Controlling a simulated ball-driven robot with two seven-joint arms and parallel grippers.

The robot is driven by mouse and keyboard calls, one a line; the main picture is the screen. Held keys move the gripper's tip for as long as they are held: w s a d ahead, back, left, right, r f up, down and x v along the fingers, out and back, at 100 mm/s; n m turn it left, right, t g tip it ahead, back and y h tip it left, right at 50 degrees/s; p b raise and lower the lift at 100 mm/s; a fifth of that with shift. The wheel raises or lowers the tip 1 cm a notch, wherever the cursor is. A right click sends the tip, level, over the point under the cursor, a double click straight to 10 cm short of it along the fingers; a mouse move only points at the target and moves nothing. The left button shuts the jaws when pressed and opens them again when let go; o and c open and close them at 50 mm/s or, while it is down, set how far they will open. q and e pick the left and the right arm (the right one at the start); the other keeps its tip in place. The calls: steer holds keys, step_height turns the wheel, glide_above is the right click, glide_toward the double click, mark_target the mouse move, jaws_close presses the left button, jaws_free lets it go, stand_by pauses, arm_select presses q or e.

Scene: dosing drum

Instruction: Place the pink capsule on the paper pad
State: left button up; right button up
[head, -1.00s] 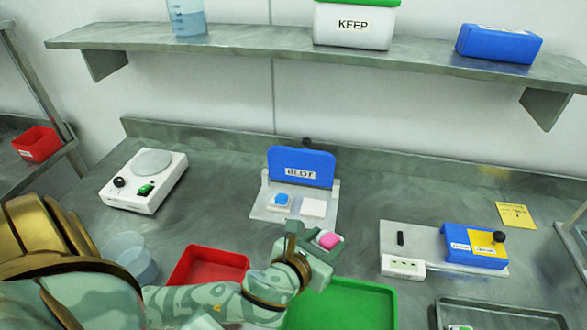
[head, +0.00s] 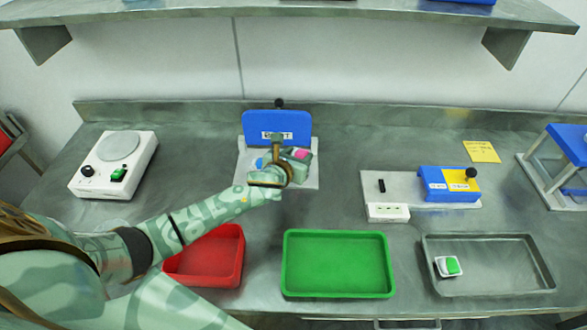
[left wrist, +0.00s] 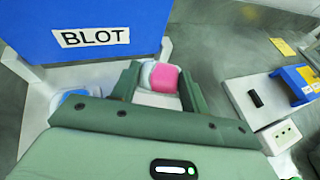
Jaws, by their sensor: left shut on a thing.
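The pink capsule (head: 301,154), pink with a whitish end, is between the fingers of my left gripper (head: 297,158), which is shut on it. In the left wrist view the capsule (left wrist: 166,78) sits between the two green fingers. They are over the right part of the light grey base of the blue BLOT stand (head: 277,128). A white patch (left wrist: 157,99) shows just below the capsule, probably the paper pad. The gripper mostly hides the pad in the head view. I cannot tell whether the capsule touches it. My right gripper is not in view.
A blue piece (left wrist: 75,98) lies left of the gripper on the base. A red tray (head: 235,265), a green tray (head: 337,289) and a steel tray (head: 490,290) with a green-and-white piece line the front. A white scale stands left, a blue-yellow device (head: 448,184) right.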

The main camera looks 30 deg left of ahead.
arm_select(q)
steer(key=shift+w+a+f, duration=0.15)
steer(key=shift+a+f, duration=0.3)
steer(key=shift+f, duration=0.15)
steer(key=f, duration=0.1)
steer(key=f+b, duration=0.2)
steer(key=f, duration=0.1)
steer(key=shift+a, duration=0.3)
steer(key=shift+r, duration=0.15)
steer(key=o, duration=1)
